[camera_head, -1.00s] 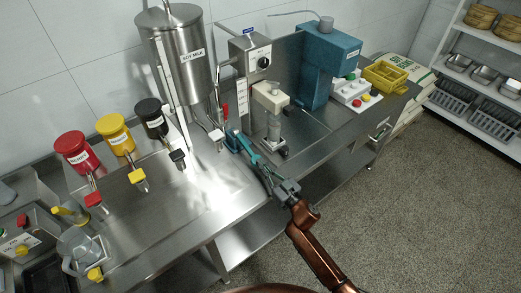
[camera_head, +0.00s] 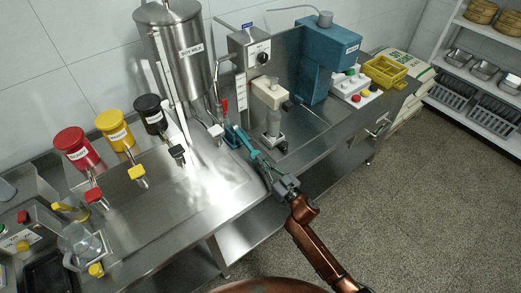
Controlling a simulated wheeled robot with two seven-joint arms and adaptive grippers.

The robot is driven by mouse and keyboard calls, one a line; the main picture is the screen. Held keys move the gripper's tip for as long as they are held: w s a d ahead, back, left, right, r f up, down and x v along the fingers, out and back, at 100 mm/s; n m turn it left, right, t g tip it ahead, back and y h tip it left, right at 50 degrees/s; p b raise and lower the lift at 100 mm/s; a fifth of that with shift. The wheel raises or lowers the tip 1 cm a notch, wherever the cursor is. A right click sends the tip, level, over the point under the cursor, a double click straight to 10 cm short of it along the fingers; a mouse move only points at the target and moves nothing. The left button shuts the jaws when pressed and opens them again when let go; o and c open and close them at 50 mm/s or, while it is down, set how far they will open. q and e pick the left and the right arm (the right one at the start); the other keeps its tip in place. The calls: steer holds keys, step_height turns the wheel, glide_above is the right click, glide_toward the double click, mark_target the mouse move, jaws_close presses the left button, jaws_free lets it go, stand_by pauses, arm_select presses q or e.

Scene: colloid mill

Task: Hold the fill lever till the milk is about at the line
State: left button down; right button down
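The soy milk tank (camera_head: 192,68) is a tall steel cylinder with a label, standing at the back of the steel counter. A small red-handled lever (camera_head: 224,106) stands upright at its right, above a blue part (camera_head: 231,137). My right gripper (camera_head: 240,137) reaches in from the lower right, its teal fingers low beside the blue part. I cannot tell whether the fingers touch it or how far apart they are. A narrow marked strip (camera_head: 240,91) is on the grey dial box (camera_head: 252,52). No milk level can be made out. My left gripper is not in view.
A cream unit (camera_head: 270,94) with a clear vessel below and a blue machine (camera_head: 328,56) stand to the right. Red, yellow and black dispensers (camera_head: 76,146) line the left. A clear jug (camera_head: 80,244) stands front left. The counter's middle is clear.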

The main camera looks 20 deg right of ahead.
steer(key=s+d+r+p, duration=0.3)
steer(key=s+d+p, duration=0.1)
steer(key=s, duration=0.6)
steer(key=shift+s+d, duration=0.2)
stand_by(0.9)
